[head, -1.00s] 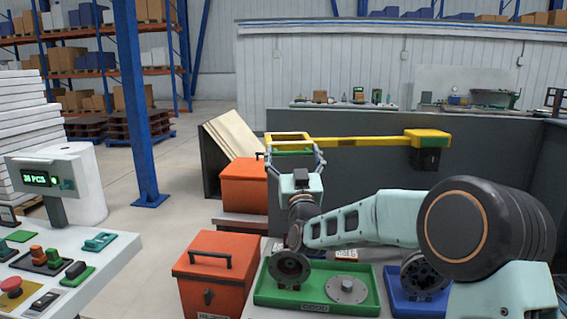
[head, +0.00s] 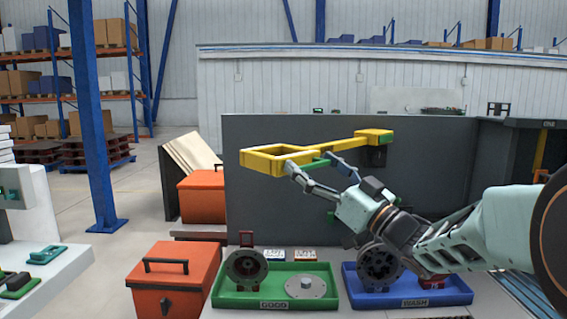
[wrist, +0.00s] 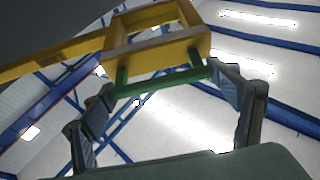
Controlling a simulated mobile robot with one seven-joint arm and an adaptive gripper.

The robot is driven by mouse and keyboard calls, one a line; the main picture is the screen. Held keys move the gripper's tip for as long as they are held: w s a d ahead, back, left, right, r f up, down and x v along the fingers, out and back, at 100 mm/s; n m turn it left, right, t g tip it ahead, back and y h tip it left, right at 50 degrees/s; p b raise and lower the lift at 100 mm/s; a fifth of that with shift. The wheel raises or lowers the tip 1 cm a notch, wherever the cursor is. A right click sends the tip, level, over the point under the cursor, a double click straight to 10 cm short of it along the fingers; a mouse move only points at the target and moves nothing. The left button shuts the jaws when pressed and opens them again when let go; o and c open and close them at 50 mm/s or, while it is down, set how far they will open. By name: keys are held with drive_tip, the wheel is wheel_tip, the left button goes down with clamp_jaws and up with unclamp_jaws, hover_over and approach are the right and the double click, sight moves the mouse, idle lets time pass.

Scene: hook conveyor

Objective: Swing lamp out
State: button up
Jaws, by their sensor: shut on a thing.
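The lamp is a yellow square frame (head: 270,158) on a yellow arm (head: 335,146), hinged to a bracket (head: 374,137) on the grey panel. The arm angles out from the panel, with the frame at its left end. A green handle bar (wrist: 165,80) runs along the frame's edge. My gripper (head: 311,163) is below the frame, shut on the green handle. In the wrist view, the fingers meet the bar near its two ends, below the yellow frame (wrist: 155,45). The exact finger contact is small in the head view.
A green tray (head: 240,297) and a blue tray (head: 455,297) with round metal parts lie on the bench below my arm. Orange boxes (head: 172,278) stand left. The grey panel (head: 245,205) is behind the lamp. A blue post (head: 92,140) rises at the left.

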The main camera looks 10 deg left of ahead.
drive_tip(key=s+d+n+g+y, duration=0.1)
drive_tip(key=s+d+g, duration=0.1)
drive_tip(key=d, duration=0.3)
drive_tip(key=shift+d+y+p, duration=0.3)
drive_tip(key=shift+d, duration=0.05)
drive_tip(key=shift+s, duration=0.1)
drive_tip(key=o, duration=1.3)
drive_tip(key=shift+c, duration=0.2)
drive_tip(key=o, duration=0.5)
drive_tip(key=shift+s+d, duration=0.15)
drive_tip(key=shift+d, duration=0.15)
drive_tip(key=shift+c, duration=0.2)
drive_tip(key=shift+a, duration=0.15)
drive_tip(key=v, duration=1.2)
